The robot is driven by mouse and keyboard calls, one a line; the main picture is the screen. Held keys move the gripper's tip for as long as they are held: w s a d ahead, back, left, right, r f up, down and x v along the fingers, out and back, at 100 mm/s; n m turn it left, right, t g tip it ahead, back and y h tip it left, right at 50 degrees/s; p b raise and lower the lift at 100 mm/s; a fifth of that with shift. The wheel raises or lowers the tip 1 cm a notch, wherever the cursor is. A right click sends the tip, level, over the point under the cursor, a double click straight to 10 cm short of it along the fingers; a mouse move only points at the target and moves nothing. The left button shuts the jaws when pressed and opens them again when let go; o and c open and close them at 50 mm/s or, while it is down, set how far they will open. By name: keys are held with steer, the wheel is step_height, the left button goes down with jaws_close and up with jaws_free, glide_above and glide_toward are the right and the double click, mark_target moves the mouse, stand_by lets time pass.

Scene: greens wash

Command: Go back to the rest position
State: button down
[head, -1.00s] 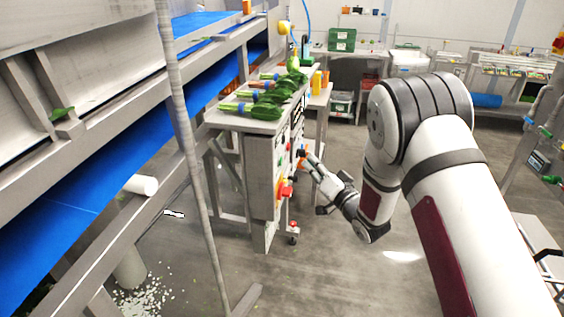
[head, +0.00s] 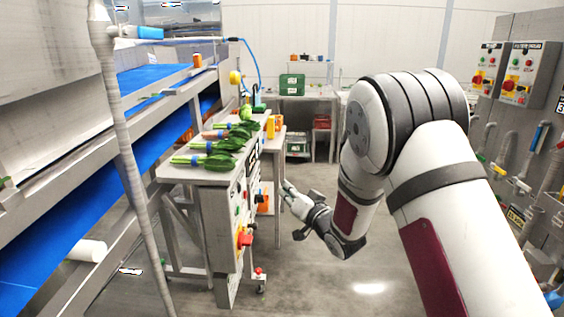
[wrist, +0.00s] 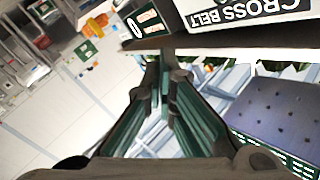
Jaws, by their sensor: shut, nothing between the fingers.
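My gripper (head: 289,190) is in the middle of the head view, at the end of my arm reaching forward and left. It is shut and empty, in front of the right side of the steel table with the control panel. In the wrist view my gripper's fingers (wrist: 163,95) lie close together, pointing up the picture toward a panel marked CROSS BELT (wrist: 255,14).
The steel table (head: 185,174) carries several bundles of greens (head: 222,147). A red and yellow switch (head: 244,238) sticks out from its side. A conveyor with a blue belt (head: 50,245) runs along the left. Control boxes (head: 523,72) hang on the right wall. Grey floor lies open in the middle.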

steer(key=s+d+r+m+h+p, duration=0.15)
steer(key=s+d+r+h, duration=0.3)
steer(key=d+r, duration=0.55)
steer(key=s+d+r+g+h+p, duration=0.1)
steer(key=s+d+r+g+h, duration=0.1)
steer(key=s+d+r, duration=0.3)
steer(key=s+d+g+h+p, duration=0.1)
steer(key=s+d+g+h, duration=0.1)
steer(key=s, duration=0.4)
steer(key=s+d+g+p, duration=0.1)
steer(key=s+d+g, duration=0.1)
steer(key=s, duration=1.5)
steer(key=s+d+n+g+h+p, duration=0.1)
steer(key=s+g, duration=0.3)
steer(key=s, duration=1.3)
steer(key=shift+s+d+r+g+p, duration=0.4)
steer(key=shift+d+r+p, duration=0.1)
steer(key=shift+d, duration=0.2)
